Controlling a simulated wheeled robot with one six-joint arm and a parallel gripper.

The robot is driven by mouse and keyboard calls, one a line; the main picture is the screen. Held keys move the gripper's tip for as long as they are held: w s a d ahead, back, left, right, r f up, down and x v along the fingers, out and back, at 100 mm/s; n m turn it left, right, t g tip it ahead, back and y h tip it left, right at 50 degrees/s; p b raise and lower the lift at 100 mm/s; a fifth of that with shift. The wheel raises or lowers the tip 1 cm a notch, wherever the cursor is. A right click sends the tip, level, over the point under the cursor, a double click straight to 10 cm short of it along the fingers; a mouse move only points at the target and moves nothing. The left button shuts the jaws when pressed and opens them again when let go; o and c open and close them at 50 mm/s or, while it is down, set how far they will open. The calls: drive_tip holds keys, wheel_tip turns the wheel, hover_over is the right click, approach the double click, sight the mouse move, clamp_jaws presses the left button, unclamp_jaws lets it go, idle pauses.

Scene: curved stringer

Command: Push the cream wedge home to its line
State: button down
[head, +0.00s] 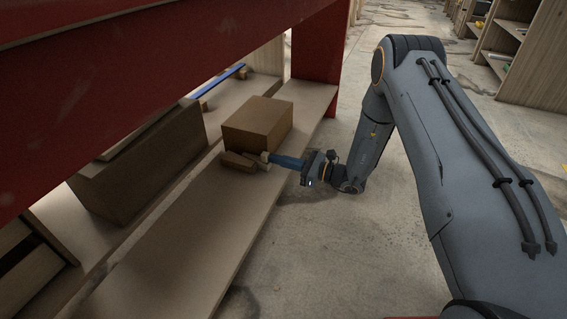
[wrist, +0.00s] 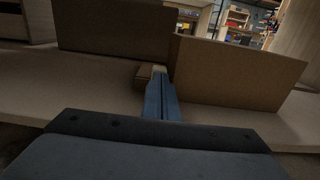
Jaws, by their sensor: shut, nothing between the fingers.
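A small cream piece (head: 265,156), which looks like the cream wedge, is at the tips of my gripper (head: 274,159). It also shows as a pale patch (wrist: 160,70) beyond the blue fingers (wrist: 162,88) in the wrist view. Its shape and any line for it are too small or hidden to tell. A low brown block (head: 238,161) lies just left of the cream piece and also shows in the wrist view (wrist: 143,76). My gripper is shut with nothing between its fingers. It is low over the shelf board, and its tips appear to meet the cream piece.
A large brown box (head: 258,122) stands on the shelf board (head: 185,235) right behind the fingertips. A red beam (head: 150,70) crosses above and a red post (head: 318,50) stands behind. A long blue strip (head: 222,82) lies farther back. The front of the board is clear.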

sight(255, 158)
drive_tip(key=shift+x, duration=1.45)
drive_tip(key=shift+w+d, duration=0.1)
drive_tip(key=shift+w, duration=0.1)
